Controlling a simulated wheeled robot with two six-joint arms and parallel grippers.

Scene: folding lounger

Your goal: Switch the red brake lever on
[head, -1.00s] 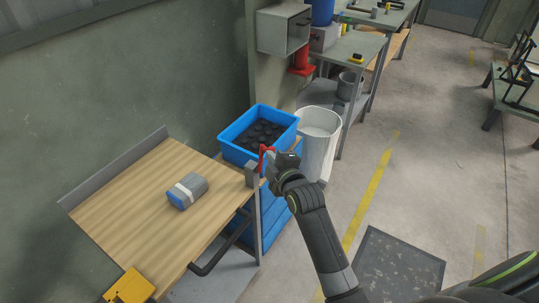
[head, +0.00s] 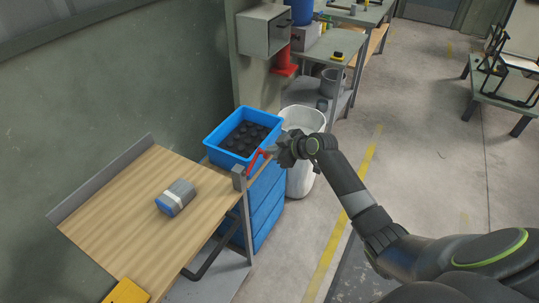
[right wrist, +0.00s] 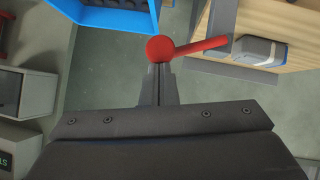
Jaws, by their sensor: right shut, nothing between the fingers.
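The red brake lever (head: 257,160) stands at the far right corner of the wooden-topped cart, beside a grey post (head: 239,178). It slants up and to the right from the post. In the right wrist view, the lever (right wrist: 198,46) points left and ends in a round red knob. My right gripper (head: 275,152) is shut and empty, right at the knob end. In the right wrist view, its closed fingertips (right wrist: 158,68) lie just below the knob; whether they touch it I cannot tell. My left gripper is out of view.
A blue-grey wrapped block (head: 176,197) lies on the cart top (head: 125,225). A blue crate (head: 215,158) with dark round pieces sits behind the lever on stacked blue crates. A white bin (head: 303,170) stands close by my gripper. Open floor lies to the right.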

